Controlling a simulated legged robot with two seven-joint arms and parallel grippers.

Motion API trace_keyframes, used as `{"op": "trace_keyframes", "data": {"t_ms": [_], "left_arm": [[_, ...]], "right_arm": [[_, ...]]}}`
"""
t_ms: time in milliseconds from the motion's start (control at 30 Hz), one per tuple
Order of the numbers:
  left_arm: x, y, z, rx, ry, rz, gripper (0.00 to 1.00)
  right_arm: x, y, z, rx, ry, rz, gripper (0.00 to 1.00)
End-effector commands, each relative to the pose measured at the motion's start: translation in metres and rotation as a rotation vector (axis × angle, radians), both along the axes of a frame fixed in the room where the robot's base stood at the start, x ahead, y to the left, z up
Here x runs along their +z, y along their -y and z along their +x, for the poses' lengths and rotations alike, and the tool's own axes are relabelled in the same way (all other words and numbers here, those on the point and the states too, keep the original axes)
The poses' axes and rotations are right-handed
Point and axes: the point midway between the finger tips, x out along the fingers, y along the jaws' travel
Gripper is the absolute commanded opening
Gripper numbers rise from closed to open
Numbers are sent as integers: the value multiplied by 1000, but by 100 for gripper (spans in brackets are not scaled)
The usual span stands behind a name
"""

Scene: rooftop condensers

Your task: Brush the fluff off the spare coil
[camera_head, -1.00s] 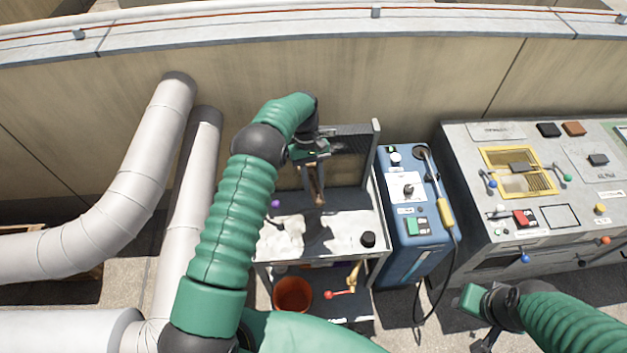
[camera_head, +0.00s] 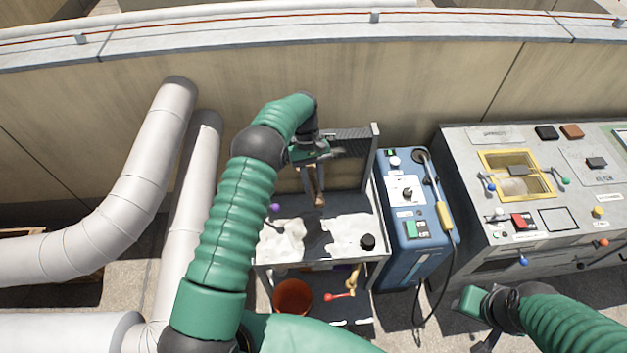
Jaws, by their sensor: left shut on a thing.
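The spare coil (camera_head: 357,134) is a dark finned panel standing upright in a frame at the back of a small cart (camera_head: 318,262). Its left part is hidden behind my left arm and gripper. A greyish patch, perhaps fluff (camera_head: 350,151), shows on its face. My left gripper (camera_head: 312,166) is shut on what looks like a brush (camera_head: 317,190) with a brown wooden part, hanging down in front of the coil. I cannot tell whether its bristles touch the coil. My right gripper (camera_head: 484,322) is low at the right, away from the cart; its fingers are unclear.
A white cloth-like layer with a dark patch and a black knob (camera_head: 367,241) lies on the cart top. An orange-red bucket (camera_head: 292,297) stands below. A blue machine (camera_head: 412,212) with a hose stands close right, then a grey console (camera_head: 480,150). White ducts (camera_head: 150,150) fill the left.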

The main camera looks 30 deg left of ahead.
Motion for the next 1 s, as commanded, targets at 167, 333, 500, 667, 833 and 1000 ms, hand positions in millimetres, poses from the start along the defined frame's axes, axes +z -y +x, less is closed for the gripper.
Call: {"op": "trace_keyframes", "data": {"t_ms": [167, 333, 500, 667, 833, 1000], "left_arm": [[-15, -1, 0, 0, 4, 2, 0], [-9, 0, 0, 1, 4, 1, 0], [6, -1, 0, 0, 3, 1, 0], [20, -1, 1, 1, 4, 1, 0], [30, -1, 2, 1, 5, 2, 0], [22, -1, 2, 2, 5, 2, 0]], "right_arm": [[-10, 0, 0, 0, 0, 0, 36], [-5, 0, 0, 0, 0, 0, 36], [4, 0, 0, 0, 0, 0, 36], [12, 0, 0, 0, 0, 0, 36], [18, 0, 0, 0, 0, 0, 36], [12, 0, 0, 0, 0, 0, 36]]}}
